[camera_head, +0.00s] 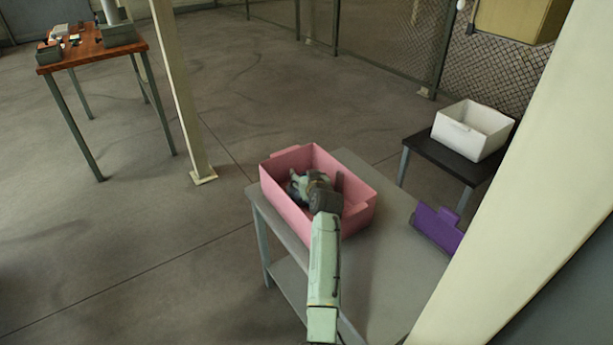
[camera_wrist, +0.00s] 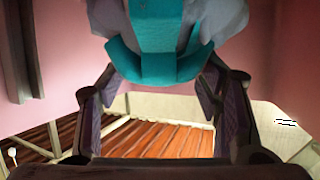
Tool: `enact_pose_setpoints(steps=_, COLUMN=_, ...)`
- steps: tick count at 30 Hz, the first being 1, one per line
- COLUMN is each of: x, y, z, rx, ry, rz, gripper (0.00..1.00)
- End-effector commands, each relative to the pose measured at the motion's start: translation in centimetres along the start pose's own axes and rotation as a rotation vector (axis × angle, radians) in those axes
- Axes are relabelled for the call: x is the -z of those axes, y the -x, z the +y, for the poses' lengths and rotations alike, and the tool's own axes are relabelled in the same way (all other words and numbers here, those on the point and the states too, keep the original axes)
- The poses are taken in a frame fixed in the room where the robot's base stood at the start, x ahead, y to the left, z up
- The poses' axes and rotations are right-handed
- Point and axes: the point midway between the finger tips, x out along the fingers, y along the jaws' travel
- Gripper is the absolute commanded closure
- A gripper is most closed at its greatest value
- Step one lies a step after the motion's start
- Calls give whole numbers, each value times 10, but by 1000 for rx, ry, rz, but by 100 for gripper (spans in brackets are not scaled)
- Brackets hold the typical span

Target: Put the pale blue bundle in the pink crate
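The pale blue bundle (camera_wrist: 160,12), with a teal band, fills the top middle of the wrist view, and a small part of it shows in the head view (camera_head: 297,187). It is inside the pink crate (camera_head: 352,191). My gripper (camera_head: 308,185) is lowered into the crate. In the wrist view, my fingers (camera_wrist: 160,78) come up to both sides of the teal band and seem to grip it, with no gap showing at the tips. Whether the bundle touches the crate floor is hidden.
The crate stands on a grey table (camera_head: 385,275). A purple crate (camera_head: 437,229) is at the table's right. A white crate (camera_head: 475,130) sits on a black table behind. A post (camera_head: 180,95) stands left, near a wooden table (camera_head: 95,48).

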Motion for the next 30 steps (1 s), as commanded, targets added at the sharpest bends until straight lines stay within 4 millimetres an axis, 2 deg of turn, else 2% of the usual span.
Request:
enact_pose_setpoints(steps=4, x=0, y=0, z=0, rx=0, ry=0, rz=0, gripper=30)
enact_pose_setpoints(steps=15, x=2, y=3, z=0, rx=0, ry=0, rz=0, gripper=30)
enact_pose_setpoints(steps=30, x=1, y=70, z=0, rx=0, ry=1, rz=1, gripper=30)
